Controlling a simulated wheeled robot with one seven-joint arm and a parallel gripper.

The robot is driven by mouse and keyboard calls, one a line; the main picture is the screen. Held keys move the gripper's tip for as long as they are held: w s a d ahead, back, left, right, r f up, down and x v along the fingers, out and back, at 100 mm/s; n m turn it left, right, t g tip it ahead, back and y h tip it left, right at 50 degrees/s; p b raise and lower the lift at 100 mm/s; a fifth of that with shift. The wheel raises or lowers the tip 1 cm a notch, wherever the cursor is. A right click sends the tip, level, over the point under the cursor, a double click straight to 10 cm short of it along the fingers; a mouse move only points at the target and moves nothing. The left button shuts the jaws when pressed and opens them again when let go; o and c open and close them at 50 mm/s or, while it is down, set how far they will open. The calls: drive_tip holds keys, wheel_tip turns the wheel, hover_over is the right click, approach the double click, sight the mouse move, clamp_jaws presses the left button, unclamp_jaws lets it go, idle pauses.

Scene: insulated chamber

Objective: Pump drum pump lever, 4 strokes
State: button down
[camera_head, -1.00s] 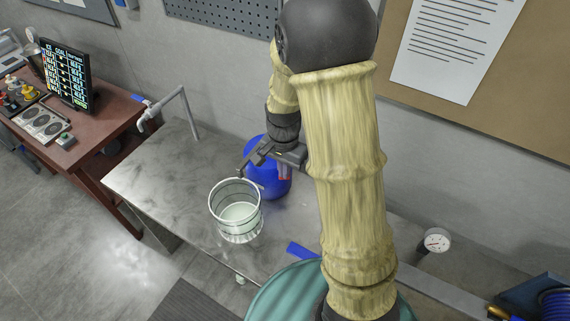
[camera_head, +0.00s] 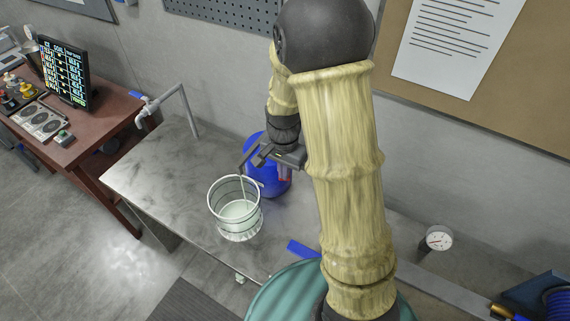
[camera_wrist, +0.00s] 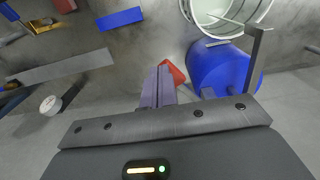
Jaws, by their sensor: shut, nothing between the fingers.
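The blue drum (camera_head: 268,178) stands on the grey metal bench, partly hidden behind my arm and gripper. A dark pump spout (camera_head: 250,157) reaches left from it over a clear bucket (camera_head: 234,222), and a thin stream falls into the bucket. The bucket and drum also show in the wrist view, the drum (camera_wrist: 222,72) right of my fingers. My gripper (camera_head: 284,172) is shut and empty beside the drum's top. In the wrist view its fingers (camera_wrist: 158,80) lie together beside a red part (camera_wrist: 174,74), seemingly the lever's grip. Whether they touch it I cannot tell.
A bent grey pipe (camera_head: 172,102) rises at the bench's back left. A blue block (camera_head: 303,249) lies right of the bucket. A teal drum (camera_head: 275,292) is at the front, and a pressure gauge (camera_head: 438,238) at right. The bench's left side is clear.

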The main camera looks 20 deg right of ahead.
wheel_tip(320, 180, down, 6)
drive_tip(key=b, duration=0.4)
drive_tip(key=shift+f, duration=0.2)
idle(1.0)
drive_tip(key=shift+s+r, duration=0.1)
drive_tip(key=shift+r+p, duration=3.4)
drive_tip(key=shift+r, duration=0.8)
drive_tip(key=shift+f, duration=0.1)
wheel_tip(320, 180, down, 8)
drive_tip(key=b, duration=0.6)
drive_tip(key=shift+f, duration=0.2)
